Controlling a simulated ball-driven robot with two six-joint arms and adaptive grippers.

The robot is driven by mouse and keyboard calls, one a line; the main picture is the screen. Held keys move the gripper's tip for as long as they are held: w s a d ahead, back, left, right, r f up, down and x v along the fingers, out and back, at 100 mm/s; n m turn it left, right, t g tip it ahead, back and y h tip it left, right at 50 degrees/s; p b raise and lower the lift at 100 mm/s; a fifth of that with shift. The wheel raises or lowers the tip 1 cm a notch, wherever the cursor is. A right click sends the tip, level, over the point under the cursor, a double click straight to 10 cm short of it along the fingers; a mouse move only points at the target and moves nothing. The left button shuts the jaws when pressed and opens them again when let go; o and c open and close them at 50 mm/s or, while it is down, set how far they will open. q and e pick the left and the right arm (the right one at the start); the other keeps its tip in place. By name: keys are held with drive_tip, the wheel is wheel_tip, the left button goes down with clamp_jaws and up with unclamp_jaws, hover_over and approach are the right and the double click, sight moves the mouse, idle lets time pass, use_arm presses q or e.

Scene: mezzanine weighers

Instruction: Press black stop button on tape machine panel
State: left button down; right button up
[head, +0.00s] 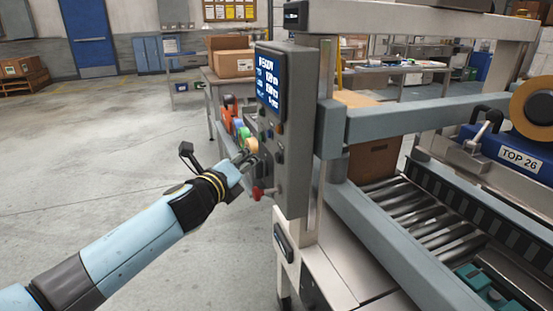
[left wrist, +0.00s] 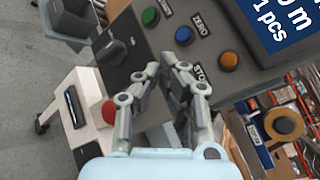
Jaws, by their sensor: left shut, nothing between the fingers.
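The grey tape machine panel (head: 296,130) stands upright at the centre of the head view, its face turned left. A STOP label (left wrist: 200,72) shows partly beside my fingers; the black stop button is not distinguishable there. My left gripper (head: 245,157) is shut and empty, its fingertips (left wrist: 161,64) close in front of the panel; contact cannot be told. My right gripper is out of view.
A lit screen (head: 271,82) reading READY is above the buttons. A red knob (head: 258,193) sticks out low on the panel; it also shows in the wrist view (left wrist: 109,112). A roller conveyor (head: 420,215) lies right. Open floor (head: 120,140) is left.

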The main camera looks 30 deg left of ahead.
use_arm(q)
drive_tip(key=shift+s+a, duration=0.65)
drive_tip(key=shift+s, duration=0.1)
drive_tip(key=s+d+f+n+g+b, duration=0.1)
drive_tip(key=s+f+n+g+b, duration=0.15)
drive_tip(key=s+f, duration=0.8)
drive_tip(key=s+f+n+g+b, duration=0.25)
drive_tip(key=s+f+n, duration=0.2)
drive_tip(key=f, duration=1.15)
drive_tip(key=s+d+f+n+g+b, duration=0.1)
drive_tip(key=s+f+n+g+b, duration=0.2)
drive_tip(key=s+f, duration=0.85)
drive_tip(key=s+d+f+n+g, duration=0.1)
drive_tip(key=s+f+n+g, duration=0.1)
drive_tip(key=s+f+n, duration=0.3)
drive_tip(key=s+d+f+n+g, duration=0.2)
drive_tip(key=s+f+n, duration=0.3)
drive_tip(key=s, duration=0.8)
drive_tip(key=s+d+f+n+g, duration=0.1)
drive_tip(key=s+f+n+g, duration=0.3)
drive_tip(key=s+f, duration=0.3)
drive_tip(key=shift+s+d+f+n+h, duration=0.25)
drive_tip(key=shift+s+n, duration=0.25)
drive_tip(key=shift+s, duration=0.75)
